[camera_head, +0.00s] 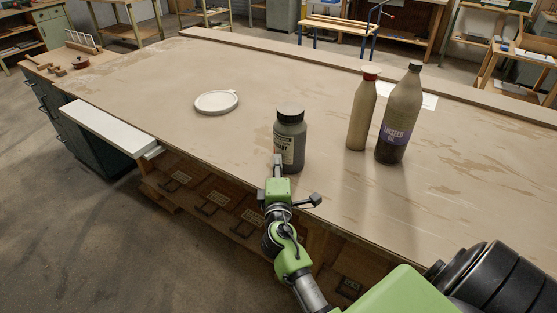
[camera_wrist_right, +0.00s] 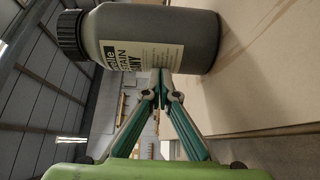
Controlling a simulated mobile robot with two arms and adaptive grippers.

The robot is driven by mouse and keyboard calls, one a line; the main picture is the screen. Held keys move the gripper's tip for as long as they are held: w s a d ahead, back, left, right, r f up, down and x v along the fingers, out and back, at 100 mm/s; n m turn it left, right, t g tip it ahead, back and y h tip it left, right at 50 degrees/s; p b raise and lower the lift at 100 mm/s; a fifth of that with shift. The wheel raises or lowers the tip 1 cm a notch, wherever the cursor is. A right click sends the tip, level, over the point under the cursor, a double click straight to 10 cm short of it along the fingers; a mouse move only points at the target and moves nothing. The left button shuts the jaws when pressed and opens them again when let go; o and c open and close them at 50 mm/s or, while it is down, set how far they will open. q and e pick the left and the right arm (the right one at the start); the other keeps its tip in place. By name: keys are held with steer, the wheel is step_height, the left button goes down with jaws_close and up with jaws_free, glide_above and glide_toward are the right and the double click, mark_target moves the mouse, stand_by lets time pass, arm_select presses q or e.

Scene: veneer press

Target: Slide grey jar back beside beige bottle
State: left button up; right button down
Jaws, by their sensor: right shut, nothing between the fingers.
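The grey jar (camera_head: 291,142) with a black lid and a pale label stands upright near the front edge of the bench. The beige bottle (camera_head: 361,115) with a red cap stands upright to its right and farther back, with a clear gap between them. My right gripper (camera_head: 277,161) is shut and empty, low in front of the jar. In the right wrist view, the jar (camera_wrist_right: 160,38) lies across the top of the picture, and the closed fingertips (camera_wrist_right: 160,76) are at its label; they look to be touching or nearly so. My left gripper is not in view.
A linseed oil bottle (camera_head: 399,118) stands just right of the beige bottle, with a white sheet (camera_head: 430,101) behind them. A round white dish (camera_head: 216,102) lies to the jar's left. The bench top (camera_head: 310,85) behind the jar is clear.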

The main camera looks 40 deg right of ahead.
steer(key=shift+w+a, duration=0.1)
steer(key=shift+a, duration=0.15)
steer(key=w+d, duration=0.1)
steer(key=d, duration=0.6)
steer(key=w+d, duration=0.1)
steer(key=d, duration=0.6)
steer(key=w+d+b, duration=0.1)
steer(key=w+d, duration=0.1)
steer(key=d, duration=0.5)
steer(key=shift+a, duration=0.1)
